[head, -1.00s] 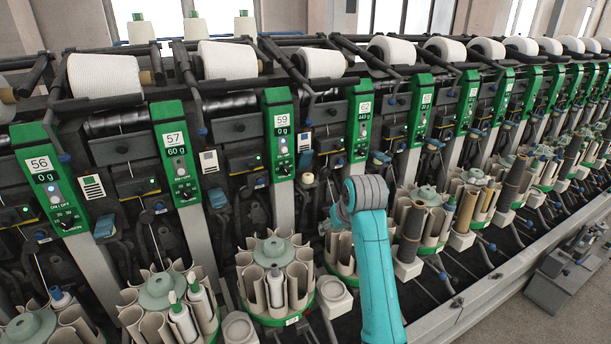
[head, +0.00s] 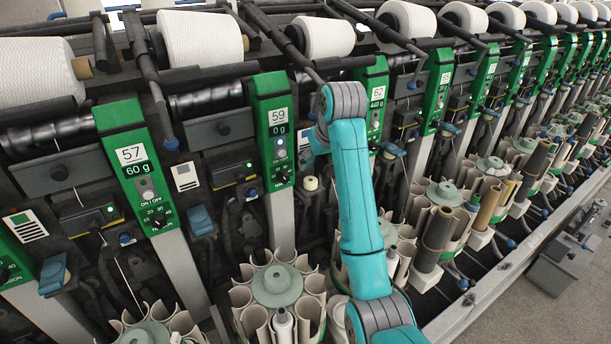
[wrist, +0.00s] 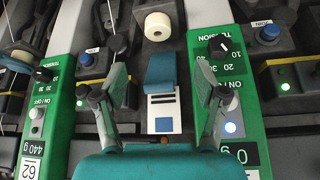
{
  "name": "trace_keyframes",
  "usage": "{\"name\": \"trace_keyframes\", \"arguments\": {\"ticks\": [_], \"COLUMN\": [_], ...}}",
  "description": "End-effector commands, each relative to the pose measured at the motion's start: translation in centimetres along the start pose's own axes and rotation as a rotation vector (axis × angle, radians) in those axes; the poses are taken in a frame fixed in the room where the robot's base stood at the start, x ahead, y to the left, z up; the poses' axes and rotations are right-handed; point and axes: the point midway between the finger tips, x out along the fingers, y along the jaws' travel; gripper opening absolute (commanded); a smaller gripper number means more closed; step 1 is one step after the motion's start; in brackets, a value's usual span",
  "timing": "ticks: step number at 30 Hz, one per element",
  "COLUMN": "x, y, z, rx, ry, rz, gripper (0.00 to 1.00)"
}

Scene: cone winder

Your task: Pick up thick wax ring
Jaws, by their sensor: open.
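The wax ring is a small cream-white roll with a dark centre hole, on a dark part of the machine front between units 59 and 62. In the wrist view the wax ring (wrist: 158,26) is at the top centre, beyond the fingertips and clear of them. In the head view the wax ring (head: 310,184) shows just left of my teal arm. My gripper (wrist: 160,88) is open and empty in the wrist view, its two fingers apart on either side of a blue lever and white label. In the head view my arm hides the gripper.
The green panel of unit 59 (head: 276,135) is left of the ring and the green panel of unit 62 (head: 374,100) right of it. A blue lever (wrist: 161,72) lies between the fingers in the wrist view. A bobbin magazine (head: 278,285) stands below.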

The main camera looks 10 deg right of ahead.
Motion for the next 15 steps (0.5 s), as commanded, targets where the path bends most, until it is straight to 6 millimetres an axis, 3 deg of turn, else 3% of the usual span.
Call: {"name": "trace_keyframes", "arguments": {"ticks": [9,15], "x": [4.2,5.6], "y": [0.0,0.0], "z": [0.1,0.1], "rx": [0.000,0.000], "ry": [-0.003,-0.001], "rz": [0.000,0.000], "gripper": [0.72,0.72]}}
